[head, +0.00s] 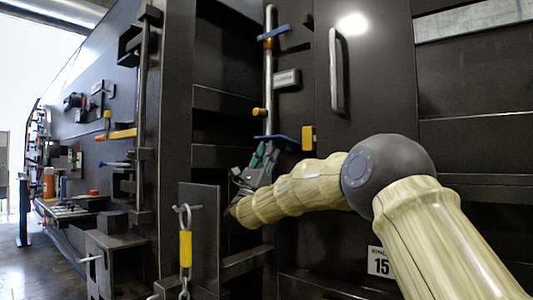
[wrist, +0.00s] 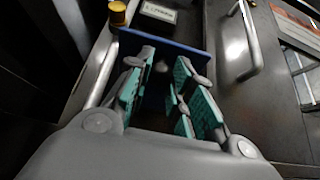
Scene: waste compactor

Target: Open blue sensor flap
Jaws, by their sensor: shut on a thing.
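The blue sensor flap (head: 283,138) is a thin blue plate at the lower part of an upright metal pipe on the dark machine wall. It shows in the wrist view as a blue plate (wrist: 182,49) across and between the green finger pads. My gripper (head: 264,157) is just below and against the flap in the head view. Its fingers (wrist: 164,88) are shut on the flap with a gap between the pads, which hide part of the plate.
A yellow block (head: 308,138) sits right of the flap. A tall handle (head: 337,70) stands out from the door. Another blue piece (head: 273,33) is higher on the pipe. A plate with a ring and yellow-sleeved link (head: 185,248) stands at front left.

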